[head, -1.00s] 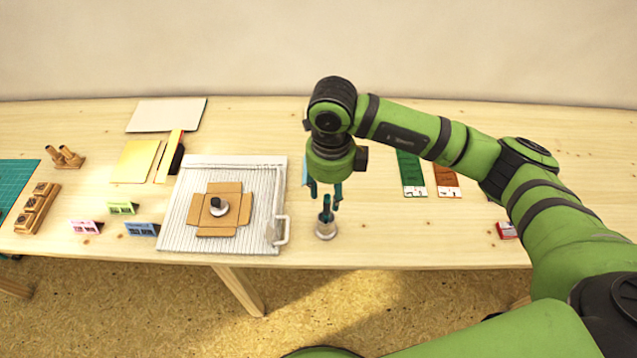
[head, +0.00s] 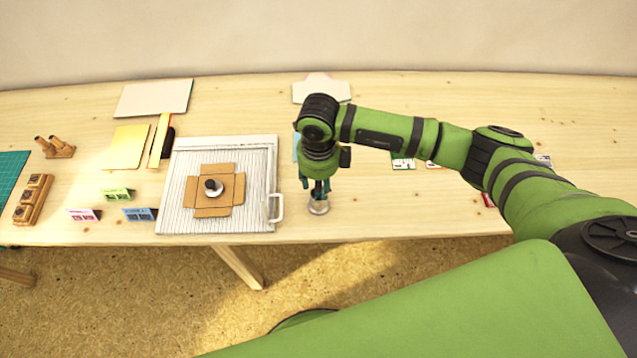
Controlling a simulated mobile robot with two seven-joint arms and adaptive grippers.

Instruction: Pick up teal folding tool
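The teal folding tool (head: 318,193) stands upright in a small round metal holder (head: 318,208) near the table's front edge, right of the white ridged board. Only a little of the tool shows, since my gripper covers its upper part. My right gripper (head: 317,186) points straight down over the holder, with its dark teal fingers on either side of the tool. Whether the fingers touch the tool is too small to tell. My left gripper is out of view.
The white ridged board (head: 262,160) with a handle (head: 277,207) lies close on the left, carrying a brown cardboard cutout (head: 214,207). Small coloured cards (head: 139,214) and a wooden block (head: 33,200) are farther left. Bare table lies right of the holder.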

